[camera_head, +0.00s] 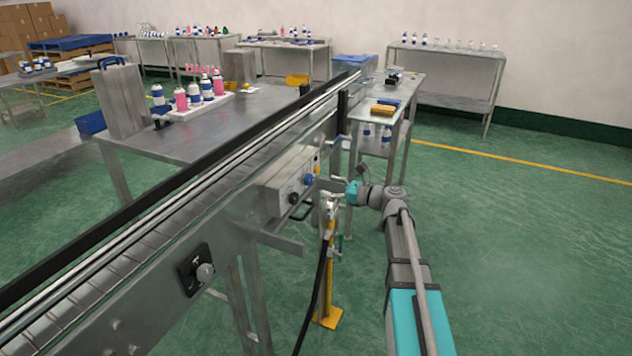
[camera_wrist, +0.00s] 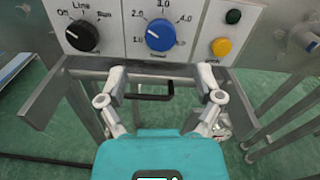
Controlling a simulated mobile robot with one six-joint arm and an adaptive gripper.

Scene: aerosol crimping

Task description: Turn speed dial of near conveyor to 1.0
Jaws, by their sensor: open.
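The near conveyor's control panel (camera_head: 284,187) is on the conveyor's side, facing my gripper. Its blue speed dial (camera_wrist: 160,35) is at the top middle of the wrist view, with numbers from 1.0 around it. A pale mark shows on the dial's left part; I cannot tell its exact setting. The dial also shows in the head view (camera_head: 308,179). My gripper (camera_wrist: 161,78) is open and empty, its fingers wide apart below the dial in the picture. It is apart from the dial. In the head view it is right of the panel, its fingers hard to make out.
Left of the dial is a black Line knob (camera_wrist: 82,36). To its right are a green button (camera_wrist: 233,17) and a yellow button (camera_wrist: 221,47). A black handle (camera_wrist: 150,96) shows between my fingers. A yellow stand (camera_head: 327,285) is below the panel. Open floor lies right.

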